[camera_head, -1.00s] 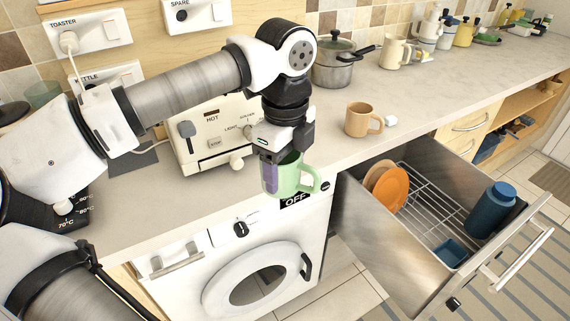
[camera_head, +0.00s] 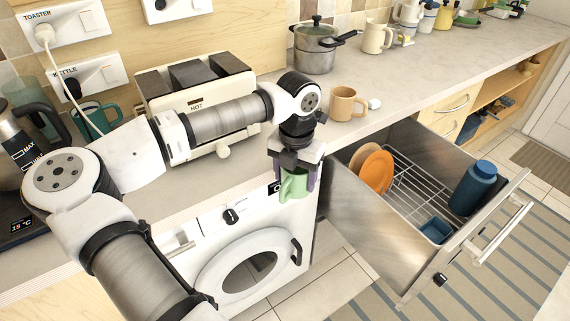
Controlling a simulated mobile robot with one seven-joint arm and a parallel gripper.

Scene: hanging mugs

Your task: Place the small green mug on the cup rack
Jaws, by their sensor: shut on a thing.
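A small green mug (camera_head: 293,187) is held in my gripper (camera_head: 296,178), in front of the counter's front edge and above the washing machine's front. The gripper points down and is shut on the mug, with a finger on either side of it. The mug looks upright, with its handle toward the camera. Part of the mug is hidden by the gripper. An open metal drawer to the right holds a wire rack (camera_head: 420,192) with orange plates (camera_head: 376,171) in it. I cannot tell whether this is the cup rack.
A tan mug (camera_head: 346,104) and a toaster (camera_head: 200,96) stand on the counter. The open drawer (camera_head: 345,222) juts out, with a blue bottle (camera_head: 472,188) and a small blue container (camera_head: 437,229) inside. The washing machine (camera_head: 215,250) is below my gripper.

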